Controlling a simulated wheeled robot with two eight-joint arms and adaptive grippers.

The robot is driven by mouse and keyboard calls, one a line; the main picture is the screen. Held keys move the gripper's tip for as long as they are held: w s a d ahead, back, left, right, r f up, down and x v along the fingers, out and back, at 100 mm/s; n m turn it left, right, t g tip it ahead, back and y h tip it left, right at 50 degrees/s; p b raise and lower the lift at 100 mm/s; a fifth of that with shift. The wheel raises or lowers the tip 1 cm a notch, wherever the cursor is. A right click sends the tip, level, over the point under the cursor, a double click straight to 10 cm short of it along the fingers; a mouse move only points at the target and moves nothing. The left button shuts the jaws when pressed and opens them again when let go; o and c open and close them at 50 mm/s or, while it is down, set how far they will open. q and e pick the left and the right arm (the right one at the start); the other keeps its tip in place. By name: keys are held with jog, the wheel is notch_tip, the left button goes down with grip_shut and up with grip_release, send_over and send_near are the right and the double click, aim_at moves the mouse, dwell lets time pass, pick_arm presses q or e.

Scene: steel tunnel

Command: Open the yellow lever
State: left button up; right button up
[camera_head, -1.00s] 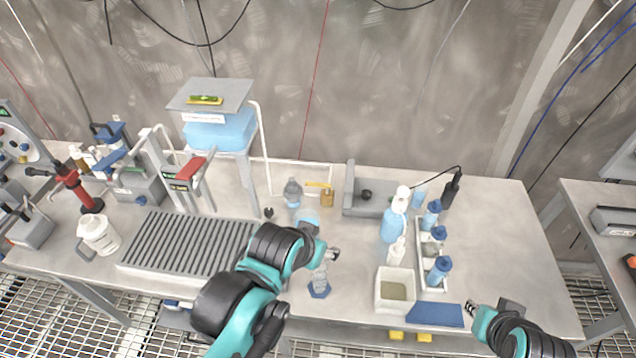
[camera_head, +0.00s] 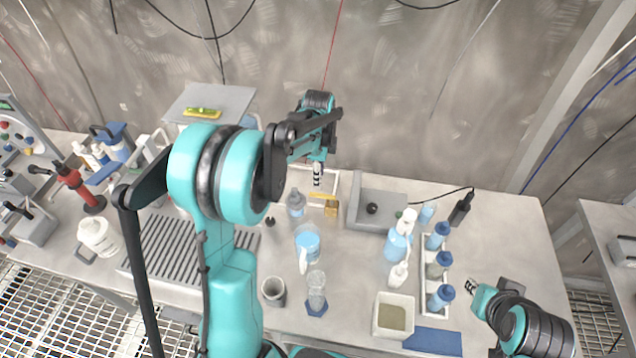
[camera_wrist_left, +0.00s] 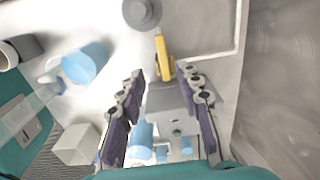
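The yellow lever (camera_head: 320,196) sits on a small brass-coloured valve (camera_head: 332,209) at the back of the table, on a thin white pipe. It points left along the wall in the head view. My left gripper (camera_head: 317,180) hangs just above and behind the lever, pointing down. In the left wrist view the lever (camera_wrist_left: 163,55) lies ahead, in line with the gap between the spread fingers (camera_wrist_left: 160,78), with no clear contact. My right gripper (camera_head: 472,287) is low at the right by the table's front, and its finger gap is too small to judge.
A grey bottle (camera_head: 296,204) stands just left of the lever, and a grey box with a black knob (camera_head: 371,209) stands to its right. A blue cup (camera_head: 307,243) and a clear cylinder (camera_head: 316,296) are in front. The wall is close behind.

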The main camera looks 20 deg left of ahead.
aim_at(318, 194)
pick_arm(q)
jog(key=shift+w+a+f, duration=0.2)
jog(key=shift+w+f, duration=0.05)
jog(key=shift+f, duration=0.3)
notch_tip(318, 194, down, 7)
jog(key=shift+f+b, duration=0.1)
jog(key=shift+b, duration=1)
jog(key=shift+c, duration=0.2)
grip_shut()
